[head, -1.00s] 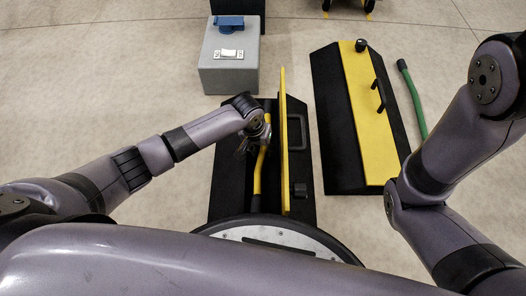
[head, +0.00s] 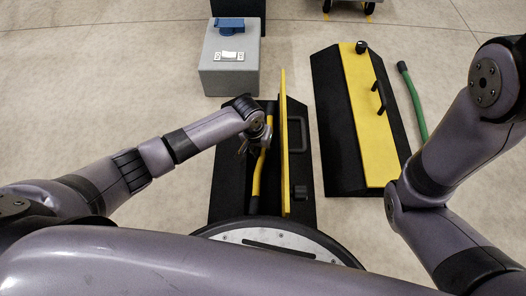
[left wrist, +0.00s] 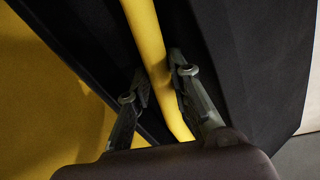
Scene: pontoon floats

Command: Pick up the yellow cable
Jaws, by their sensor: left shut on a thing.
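The yellow cable (head: 258,175) lies along the open channel of the nearer black cable ramp (head: 228,185). The ramp's yellow lid (head: 284,150) stands up on edge just right of the cable. My left gripper (head: 254,145) is down at the cable's far part, beside the lid. In the left wrist view my left gripper (left wrist: 160,72) has a finger on each side of the yellow cable (left wrist: 146,35) and is shut on it.
A second black ramp (head: 340,150) with a shut yellow lid (head: 367,120) lies to the right. A green cable (head: 413,100) lies on the floor beside it. A grey box (head: 230,72) with a blue fitting (head: 229,25) stands beyond the nearer ramp. Floor is clear at left.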

